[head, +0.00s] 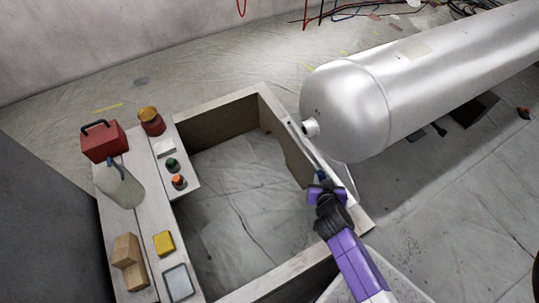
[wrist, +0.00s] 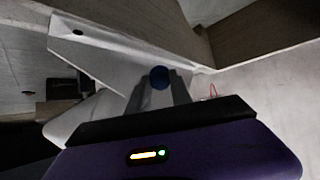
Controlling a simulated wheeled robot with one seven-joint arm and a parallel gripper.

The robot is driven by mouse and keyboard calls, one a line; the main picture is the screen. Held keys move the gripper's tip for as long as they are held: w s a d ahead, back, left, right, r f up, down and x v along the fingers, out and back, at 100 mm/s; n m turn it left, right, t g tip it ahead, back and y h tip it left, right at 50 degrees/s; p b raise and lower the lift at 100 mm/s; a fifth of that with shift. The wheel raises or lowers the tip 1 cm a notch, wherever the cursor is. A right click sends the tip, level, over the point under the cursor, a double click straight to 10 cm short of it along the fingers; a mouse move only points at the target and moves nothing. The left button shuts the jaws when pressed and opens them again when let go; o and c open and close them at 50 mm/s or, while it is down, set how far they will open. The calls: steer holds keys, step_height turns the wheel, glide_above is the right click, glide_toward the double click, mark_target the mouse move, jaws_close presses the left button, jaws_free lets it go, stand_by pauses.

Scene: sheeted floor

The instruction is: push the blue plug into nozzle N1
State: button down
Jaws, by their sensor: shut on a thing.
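The blue plug (wrist: 159,77) is between the two fingertips of my gripper (wrist: 160,88) in the wrist view, and the fingers are shut on it. In the head view the blue plug (head: 320,174) shows as a small dark-blue spot at the tip of my gripper (head: 321,182), above the right side of the wooden frame. A short nozzle (head: 311,128) sticks out of the rounded end of the silver tank (head: 347,105). The plug is below the nozzle in the picture, clearly apart from it. I cannot read a label on the nozzle or pick it out in the wrist view.
A wooden frame (head: 218,109) surrounds open floor. Its left planks hold a red toolbox (head: 104,141), an orange jar (head: 151,121), a pale bottle (head: 120,185), green (head: 172,165) and orange (head: 178,181) capped pieces, wooden blocks (head: 128,262) and a yellow block (head: 164,243). Cables lie behind.

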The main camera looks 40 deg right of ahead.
steer(key=w+a+r+t+h+b, duration=0.1)
steer(key=w+a+h+b, duration=0.15)
steer(key=w+b, duration=0.4)
steer(key=w+a+r+m+h+b, duration=0.1)
steer(key=w+a+b, duration=0.2)
steer(key=w, duration=0.6)
steer(key=w+a+r+t+h+b, duration=0.1)
steer(key=w+a+r+b, duration=0.1)
steer(key=w+b, duration=0.4)
steer(key=s+r+m+g+h, duration=0.1)
steer(key=m+g, duration=0.2)
steer(key=g, duration=0.1)
steer(key=s+r+m+g+h, duration=0.1)
steer(key=m+g+h, duration=0.1)
steer(key=g, duration=0.3)
steer(key=s+r+m+g+h, duration=0.1)
steer(key=r+m+g, duration=0.1)
steer(key=m+g, duration=0.3)
steer(key=shift+s+d+h+b, duration=0.25)
steer(key=shift+d+h+b, duration=0.1)
steer(key=shift+b, duration=0.35)
steer(key=p+x, duration=0.1)
steer(key=x, duration=0.4)
steer(key=shift+d+r, duration=0.1)
steer(key=shift+d, duration=0.15)
